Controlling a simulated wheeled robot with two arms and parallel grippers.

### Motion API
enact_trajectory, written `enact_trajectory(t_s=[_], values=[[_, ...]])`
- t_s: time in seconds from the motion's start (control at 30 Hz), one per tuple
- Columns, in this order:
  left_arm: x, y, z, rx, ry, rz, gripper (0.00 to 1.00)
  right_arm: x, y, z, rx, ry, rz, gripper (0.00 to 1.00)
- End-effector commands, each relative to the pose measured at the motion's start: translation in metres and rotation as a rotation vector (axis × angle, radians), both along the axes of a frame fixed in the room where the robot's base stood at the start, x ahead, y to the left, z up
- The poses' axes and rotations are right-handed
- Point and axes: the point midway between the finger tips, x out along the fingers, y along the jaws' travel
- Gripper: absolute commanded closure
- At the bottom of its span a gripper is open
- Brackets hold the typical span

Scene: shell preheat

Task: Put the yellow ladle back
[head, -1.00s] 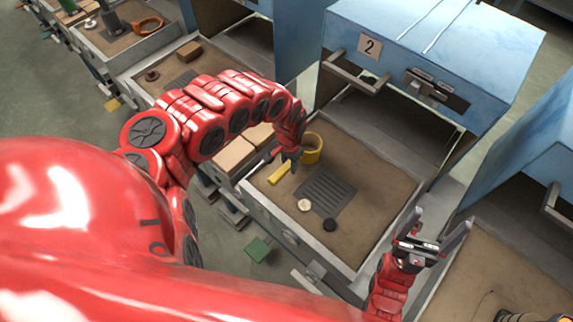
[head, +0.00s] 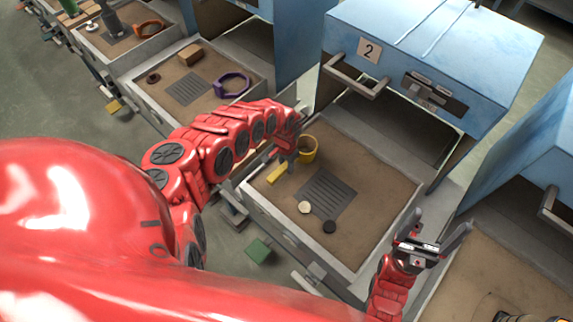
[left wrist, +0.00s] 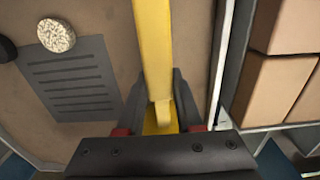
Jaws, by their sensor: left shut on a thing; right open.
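The yellow ladle (head: 308,149) is at the back left of the sandy tray below the blue box marked 2. Its round bowl is beyond my left gripper (head: 287,160) and its handle comes out on the near side. My left gripper is shut on the ladle. In the left wrist view, the yellow handle (left wrist: 152,50) runs between the fingers (left wrist: 157,100). Whether the ladle rests on the tray or is slightly raised, I cannot tell. My right gripper (head: 441,226) is open and empty at the tray's right front corner.
The tray (head: 375,190) holds a grey slotted plate (head: 326,192), a pale disc (head: 305,207) and a black disc (head: 330,227). Tan blocks (left wrist: 280,84) lie beside it in the left wrist view. A purple ring (head: 232,85) lies on the tray further left. The blue box (head: 430,50) stands behind.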

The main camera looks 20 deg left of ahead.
Motion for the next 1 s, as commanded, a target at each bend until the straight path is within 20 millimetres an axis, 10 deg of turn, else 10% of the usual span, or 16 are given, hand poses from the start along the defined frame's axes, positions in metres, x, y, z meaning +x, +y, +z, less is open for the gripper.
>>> enact_trajectory(t_s=[0.13,0.17,0.3,1.0], values=[[0.001,0.0,-0.003,0.0,-0.002,0.0,1.0,0.0,0.0,-0.003,0.0,0.0,0.0,0.13],[0.001,0.0,-0.002,0.0,-0.002,0.0,0.6,0.0,0.0,-0.002,0.0,0.0,0.0,0.13],[0.001,0.0,-0.001,-0.001,-0.002,0.0,0.35,0.0,0.0,-0.002,0.0,0.0,0.0,0.13],[0.002,0.001,0.043,0.002,-0.005,-0.003,0.35,0.0,0.0,-0.002,0.0,0.0,0.0,0.13]])
